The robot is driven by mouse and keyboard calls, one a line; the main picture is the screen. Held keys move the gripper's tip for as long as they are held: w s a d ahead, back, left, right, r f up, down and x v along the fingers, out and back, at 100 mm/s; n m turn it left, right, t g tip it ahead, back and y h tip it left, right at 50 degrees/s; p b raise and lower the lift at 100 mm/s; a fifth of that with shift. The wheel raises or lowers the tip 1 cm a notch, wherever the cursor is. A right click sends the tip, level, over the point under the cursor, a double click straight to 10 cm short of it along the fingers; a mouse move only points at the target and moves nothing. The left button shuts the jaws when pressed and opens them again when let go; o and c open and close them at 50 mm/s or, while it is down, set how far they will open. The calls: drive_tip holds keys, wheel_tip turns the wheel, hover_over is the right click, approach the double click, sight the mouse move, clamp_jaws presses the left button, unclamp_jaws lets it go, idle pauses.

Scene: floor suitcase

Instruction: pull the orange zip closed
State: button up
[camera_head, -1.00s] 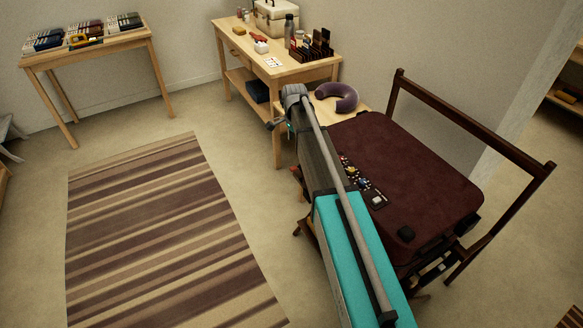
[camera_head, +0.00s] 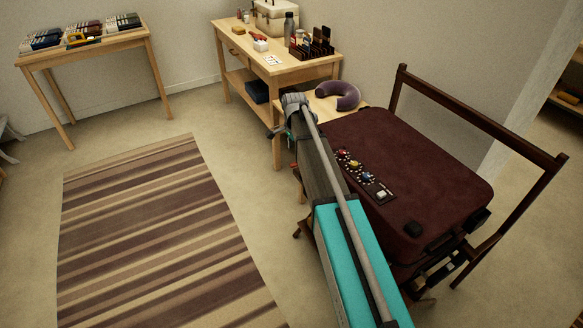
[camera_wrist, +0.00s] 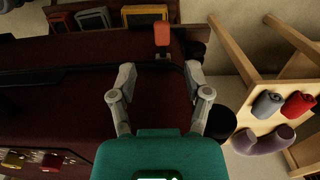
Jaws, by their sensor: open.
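The closed dark maroon suitcase (camera_head: 425,175) lies on a dark wooden stand in the head view. Its maroon side (camera_wrist: 60,115) fills the left and middle of the wrist view, with a black zip line across it. The orange zip pull (camera_wrist: 162,34) shows in the wrist view near the suitcase's corner, on a short grey stem. My gripper (camera_wrist: 159,72) is open, its two grey fingers apart and nothing between them. In the picture, the pull is just above the fingertips, nearer the right one. In the head view my arm hides the pull and most of the gripper.
A wooden workbench (camera_head: 290,69) with a case, bottle and small items stands behind. A purple neck pillow (camera_head: 338,95) rests beside the suitcase. The stand's dark rail (camera_head: 480,118) rises along the suitcase's far side. A striped rug (camera_head: 150,230) covers open floor at left.

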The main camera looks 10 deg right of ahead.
sight(294, 164)
drive_tip(key=shift+f+b, duration=3.25)
drive_tip(key=shift+f, duration=0.3)
clamp_jaws()
